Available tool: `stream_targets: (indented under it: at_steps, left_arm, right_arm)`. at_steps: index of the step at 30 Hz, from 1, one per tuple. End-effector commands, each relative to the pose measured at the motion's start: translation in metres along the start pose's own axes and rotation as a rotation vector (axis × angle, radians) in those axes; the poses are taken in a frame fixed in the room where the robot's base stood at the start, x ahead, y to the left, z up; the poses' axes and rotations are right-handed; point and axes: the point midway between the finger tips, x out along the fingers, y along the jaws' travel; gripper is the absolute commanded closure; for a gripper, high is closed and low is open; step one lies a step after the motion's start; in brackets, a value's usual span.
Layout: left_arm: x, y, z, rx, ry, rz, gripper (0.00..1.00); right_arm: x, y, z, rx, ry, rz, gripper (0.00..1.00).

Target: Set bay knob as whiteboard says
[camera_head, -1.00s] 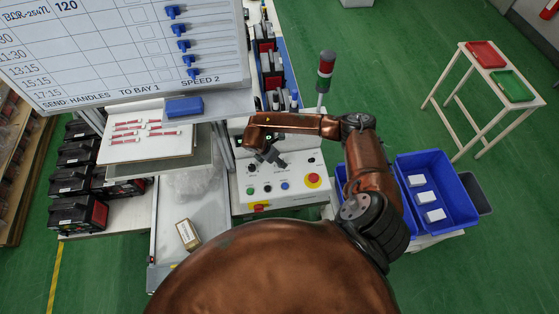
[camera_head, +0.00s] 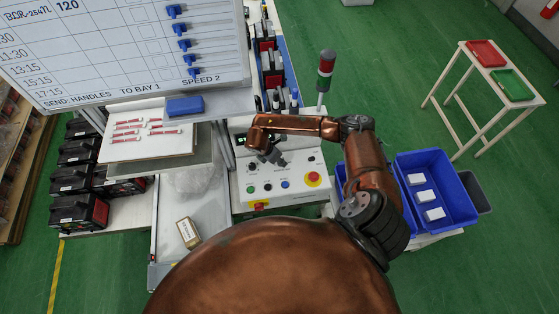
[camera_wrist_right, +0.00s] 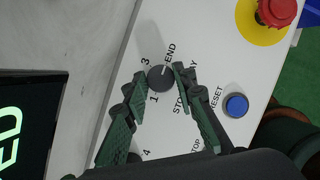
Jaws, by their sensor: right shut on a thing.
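The whiteboard (camera_head: 120,50) at the upper left reads "SEND: HANDLES TO BAY 1 SPEED 2". The control panel (camera_head: 300,195) stands at the centre. In the right wrist view, a dark round knob (camera_wrist_right: 160,78) sits on the panel with a "3" and a "1" beside it and "END" above. A pale mark on it points up, slightly right. My right gripper (camera_wrist_right: 158,79) is shut on this knob, a green fingertip at each side; it also shows over the panel in the head view (camera_head: 274,158). The fingers partly hide other labels. My left gripper is not in view.
A red emergency button (camera_wrist_right: 277,10) on a yellow ring and a blue button (camera_wrist_right: 236,105) by "RESET" lie close to my right gripper. A red-green signal tower (camera_head: 325,72) stands behind the panel. Blue bins (camera_head: 455,215) with white boxes are to the right.

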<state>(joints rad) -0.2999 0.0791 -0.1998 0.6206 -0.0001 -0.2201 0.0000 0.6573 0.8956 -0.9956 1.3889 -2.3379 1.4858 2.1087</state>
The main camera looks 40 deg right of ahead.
Motion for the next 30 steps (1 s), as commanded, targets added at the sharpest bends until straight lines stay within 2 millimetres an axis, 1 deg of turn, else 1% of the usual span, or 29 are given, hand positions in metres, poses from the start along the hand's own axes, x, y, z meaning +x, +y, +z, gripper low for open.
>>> stream_targets:
  at_steps: [1, 4, 14, 23, 30]
  left_arm:
    - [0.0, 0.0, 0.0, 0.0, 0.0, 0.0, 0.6]
    - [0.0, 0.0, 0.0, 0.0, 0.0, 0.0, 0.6]
    - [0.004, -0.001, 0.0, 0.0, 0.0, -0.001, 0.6]
    - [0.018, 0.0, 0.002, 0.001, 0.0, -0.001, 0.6]
    - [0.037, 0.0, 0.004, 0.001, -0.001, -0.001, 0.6]
  right_arm:
    - [0.0, 0.0, 0.0, 0.0, 0.0, -0.001, 0.94]
    - [0.0, 0.0, 0.0, 0.0, 0.0, -0.001, 0.99]
    - [0.001, -0.001, 0.001, -0.05, -0.004, 0.021, 0.99]
    - [0.002, -0.002, 0.0, -0.242, -0.017, 0.101, 0.99]
    - [0.004, -0.004, 0.001, -0.452, -0.032, 0.186, 0.99]
